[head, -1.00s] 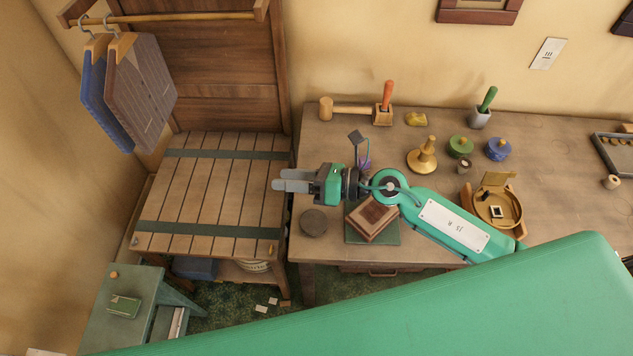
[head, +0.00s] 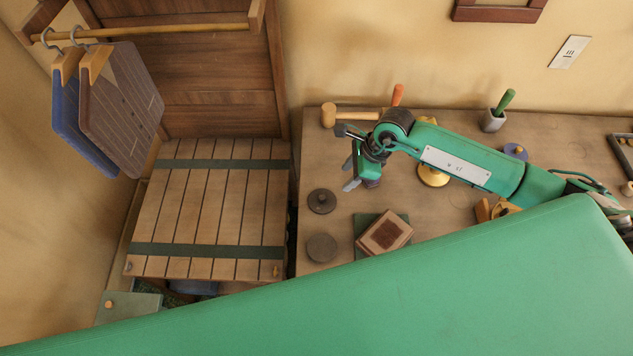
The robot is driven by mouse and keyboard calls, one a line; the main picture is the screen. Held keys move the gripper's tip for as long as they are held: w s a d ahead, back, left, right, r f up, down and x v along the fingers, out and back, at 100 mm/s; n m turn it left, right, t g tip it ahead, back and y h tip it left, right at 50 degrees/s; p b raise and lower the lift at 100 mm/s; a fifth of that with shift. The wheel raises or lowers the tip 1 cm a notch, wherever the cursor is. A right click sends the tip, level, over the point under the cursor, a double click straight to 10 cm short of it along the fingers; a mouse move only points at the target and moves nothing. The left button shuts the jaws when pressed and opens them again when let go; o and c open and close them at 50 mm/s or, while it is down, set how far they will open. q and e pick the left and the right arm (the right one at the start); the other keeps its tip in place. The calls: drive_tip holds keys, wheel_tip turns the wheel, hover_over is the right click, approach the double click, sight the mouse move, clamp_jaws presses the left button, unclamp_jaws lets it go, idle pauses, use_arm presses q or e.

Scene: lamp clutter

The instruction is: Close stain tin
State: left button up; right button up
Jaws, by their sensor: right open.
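Two dark round pieces lie on the left end of the workbench. The nearer one is a flat-topped round piece (head: 321,247), which may be the stain tin. The farther one is a dark disc with a small knob (head: 321,201), which looks like a lid. I cannot tell whether the nearer piece is open or what is inside it. My right gripper (head: 349,174) is open and appears empty. It is above the bench, to the upper right of the knobbed disc and apart from it. My left gripper is not in view.
A mallet (head: 345,115) lies at the back, and a grey cup with a green handle (head: 494,120) stands further right. A slatted wooden top (head: 210,207) adjoins the bench's left side.

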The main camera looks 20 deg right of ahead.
drive_tip(key=p, duration=0.2)
approach(323, 197)
drive_tip(key=x, duration=0.3)
drive_tip(key=shift+d+f, duration=0.1)
drive_tip(key=shift+d, duration=0.15)
drive_tip(key=shift+f, duration=0.3)
drive_tip(key=shift+a+f+p, duration=0.5)
drive_tip(key=shift+a+p, duration=0.05)
drive_tip(key=shift+p, duration=0.4)
drive_tip(key=p+x, duration=0.1)
drive_tip(key=x, duration=0.2)
drive_tip(key=shift+w+a, duration=0.15)
drive_tip(key=shift+a+f, duration=0.1)
drive_tip(key=shift+f, duration=0.35)
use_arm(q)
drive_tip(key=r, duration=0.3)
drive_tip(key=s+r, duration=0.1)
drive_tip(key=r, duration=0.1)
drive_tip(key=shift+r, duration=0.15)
use_arm(e)
clamp_jaws()
